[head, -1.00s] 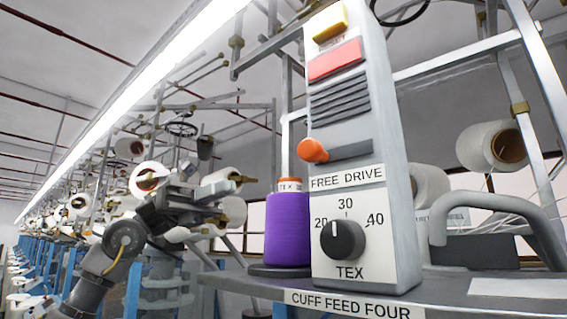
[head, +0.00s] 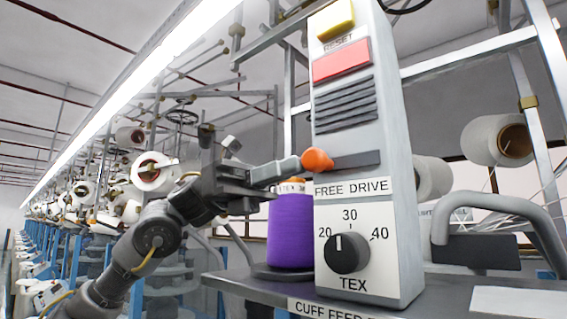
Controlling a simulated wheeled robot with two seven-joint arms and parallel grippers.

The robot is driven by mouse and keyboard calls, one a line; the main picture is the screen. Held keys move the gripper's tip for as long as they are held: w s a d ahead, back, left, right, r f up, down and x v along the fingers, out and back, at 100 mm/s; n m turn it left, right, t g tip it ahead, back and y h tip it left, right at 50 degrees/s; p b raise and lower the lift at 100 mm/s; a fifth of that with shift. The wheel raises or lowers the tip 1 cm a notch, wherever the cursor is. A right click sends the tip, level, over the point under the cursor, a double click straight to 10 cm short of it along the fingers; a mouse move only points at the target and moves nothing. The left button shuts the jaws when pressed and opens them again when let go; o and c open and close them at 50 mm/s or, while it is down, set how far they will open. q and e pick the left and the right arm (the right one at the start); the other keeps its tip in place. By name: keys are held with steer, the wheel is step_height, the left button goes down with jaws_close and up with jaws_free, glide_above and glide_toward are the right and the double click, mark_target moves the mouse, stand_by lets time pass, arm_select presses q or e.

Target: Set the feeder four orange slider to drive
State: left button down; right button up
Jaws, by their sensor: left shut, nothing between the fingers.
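The feeder four box carries an orange slider (head: 317,160) in a dark horizontal slot (head: 355,159). The slider knob sits at the slot's left end, above the word FREE on the FREE DRIVE label (head: 352,187). My left gripper (head: 297,164) is shut and empty. Its fingertips are at the left side of the orange knob, touching it or very close; I cannot tell which. My right gripper is not in view.
Below the slot is a black TEX dial (head: 346,253). Above it are a red button (head: 341,61) and a yellow button (head: 334,19). A purple yarn cone (head: 289,228) stands left of the box on the grey shelf (head: 235,281). A grey bent handle (head: 500,205) is at right.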

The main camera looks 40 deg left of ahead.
mark_target(318, 169)
arm_select(q)
steer(key=d+b, duration=0.2)
steer(key=d, duration=0.3)
steer(key=shift+w+d+f, duration=0.1)
steer(key=shift+d, duration=0.15)
steer(key=shift+a, duration=0.1)
